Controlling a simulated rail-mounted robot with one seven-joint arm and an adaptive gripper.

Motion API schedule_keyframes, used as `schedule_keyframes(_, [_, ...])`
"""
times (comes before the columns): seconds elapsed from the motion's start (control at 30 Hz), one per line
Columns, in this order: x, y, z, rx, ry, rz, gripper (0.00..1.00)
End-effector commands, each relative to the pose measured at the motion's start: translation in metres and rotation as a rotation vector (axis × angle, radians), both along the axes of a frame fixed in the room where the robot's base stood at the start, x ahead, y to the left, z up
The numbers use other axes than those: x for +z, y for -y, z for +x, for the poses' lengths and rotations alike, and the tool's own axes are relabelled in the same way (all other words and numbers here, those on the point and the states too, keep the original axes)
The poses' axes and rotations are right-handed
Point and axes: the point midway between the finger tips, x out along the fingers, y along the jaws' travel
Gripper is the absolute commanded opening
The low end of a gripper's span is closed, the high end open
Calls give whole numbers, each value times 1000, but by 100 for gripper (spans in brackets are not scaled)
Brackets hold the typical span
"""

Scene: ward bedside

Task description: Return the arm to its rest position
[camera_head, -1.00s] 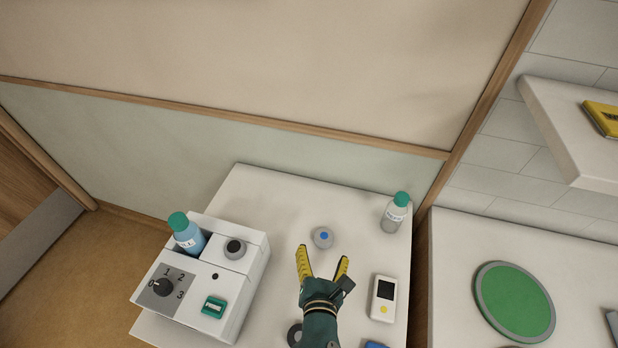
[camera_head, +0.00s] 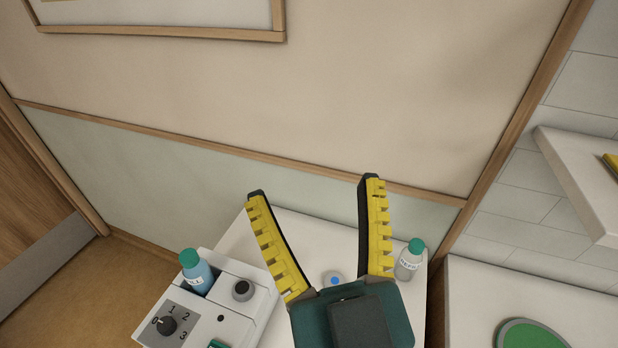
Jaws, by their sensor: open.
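My gripper (camera_head: 314,187) is raised close to the camera, with its two yellow-toothed fingers spread wide and nothing between them. It is open and appears above the white bedside table (camera_head: 237,240). The gripper's dark green body covers much of the table's front part.
A white device (camera_head: 262,306) with a numbered dial (camera_head: 167,325) stands at left, with a blue bottle (camera_head: 196,271) in it. A shelf (camera_head: 580,175) and a green disc (camera_head: 532,335) are at right.

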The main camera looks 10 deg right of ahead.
Motion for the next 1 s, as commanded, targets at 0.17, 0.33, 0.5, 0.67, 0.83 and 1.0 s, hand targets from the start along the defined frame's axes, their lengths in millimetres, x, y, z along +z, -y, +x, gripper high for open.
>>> schedule_keyframes(0.17, [45, 0, 0, -1, 1, 0, 86])
schedule_keyframes(0.33, [124, 1, 0, 0, 1, 5, 86])
schedule_keyframes(0.5, [201, 1, 0, 1, 1, 10, 86])
schedule_keyframes(0.67, [250, 1, 0, 2, 1, 14, 86])
schedule_keyframes(0.83, [252, 1, 0, 3, 0, 16, 86])
schedule_keyframes(1.0, [252, 1, 0, 3, 0, 16, 86])
